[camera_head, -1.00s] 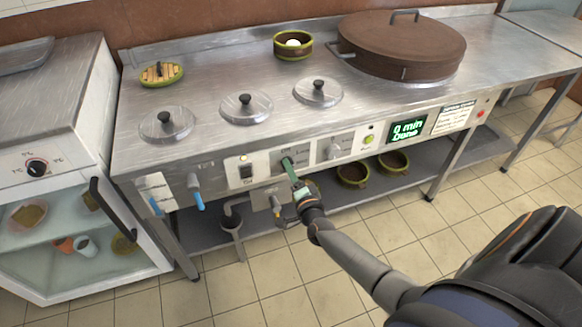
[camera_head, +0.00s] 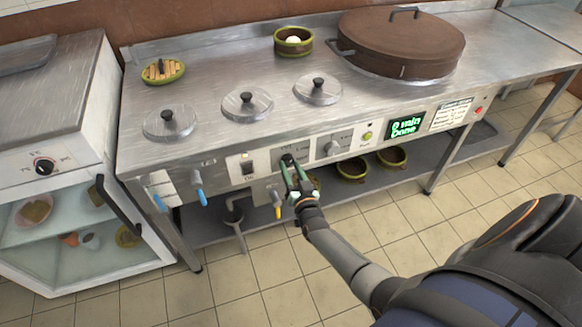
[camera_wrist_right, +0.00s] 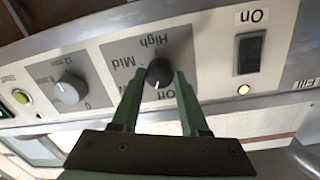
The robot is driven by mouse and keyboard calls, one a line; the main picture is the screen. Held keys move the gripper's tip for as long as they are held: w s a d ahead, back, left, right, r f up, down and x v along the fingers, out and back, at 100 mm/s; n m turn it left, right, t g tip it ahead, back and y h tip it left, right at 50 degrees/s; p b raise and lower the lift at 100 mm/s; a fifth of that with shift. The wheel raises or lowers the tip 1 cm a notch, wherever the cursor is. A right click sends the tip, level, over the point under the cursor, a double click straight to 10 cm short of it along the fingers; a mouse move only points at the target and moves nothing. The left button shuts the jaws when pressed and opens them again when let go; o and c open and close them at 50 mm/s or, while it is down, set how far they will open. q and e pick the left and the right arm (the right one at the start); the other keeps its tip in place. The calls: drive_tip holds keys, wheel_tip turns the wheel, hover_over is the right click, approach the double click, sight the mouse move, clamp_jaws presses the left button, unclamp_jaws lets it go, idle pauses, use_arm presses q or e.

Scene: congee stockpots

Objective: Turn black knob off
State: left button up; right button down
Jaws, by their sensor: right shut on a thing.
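The black knob (camera_head: 287,159) is on the white control panel at the stove's front. It also shows in the right wrist view (camera_wrist_right: 159,72), upside down, with the labels High, Mid and Off around it; the label at lower left is partly covered by a finger. My right gripper (camera_head: 291,171) is at the panel, its green fingers on either side of the knob and shut on it. The fingertips also show in the right wrist view (camera_wrist_right: 158,82). The knob's exact pointer direction is hard to read. My left gripper is not in view.
A grey timer knob (camera_head: 333,148) and a black rocker switch (camera_head: 247,166) flank the knob. Blue-handled taps (camera_head: 199,191) and a yellow-tipped tap (camera_head: 277,207) stick out below. Lidded pots (camera_head: 247,104) and a large brown-lidded pot (camera_head: 402,42) sit on top.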

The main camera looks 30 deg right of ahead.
drive_tip(key=n, duration=0.5)
drive_tip(key=shift+n, duration=0.3)
idle(0.4)
drive_tip(key=shift+c, duration=2.1)
unclamp_jaws()
drive_tip(key=shift+s, duration=0.25)
use_arm(q)
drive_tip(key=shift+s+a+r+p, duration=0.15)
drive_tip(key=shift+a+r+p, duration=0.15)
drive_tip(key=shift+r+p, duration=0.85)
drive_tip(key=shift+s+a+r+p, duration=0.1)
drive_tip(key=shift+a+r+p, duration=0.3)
drive_tip(key=shift+p, duration=1.2)
use_arm(e)
drive_tip(key=v, duration=1.2)
drive_tip(key=shift+a+f, duration=0.15)
drive_tip(key=shift+f, duration=0.1)
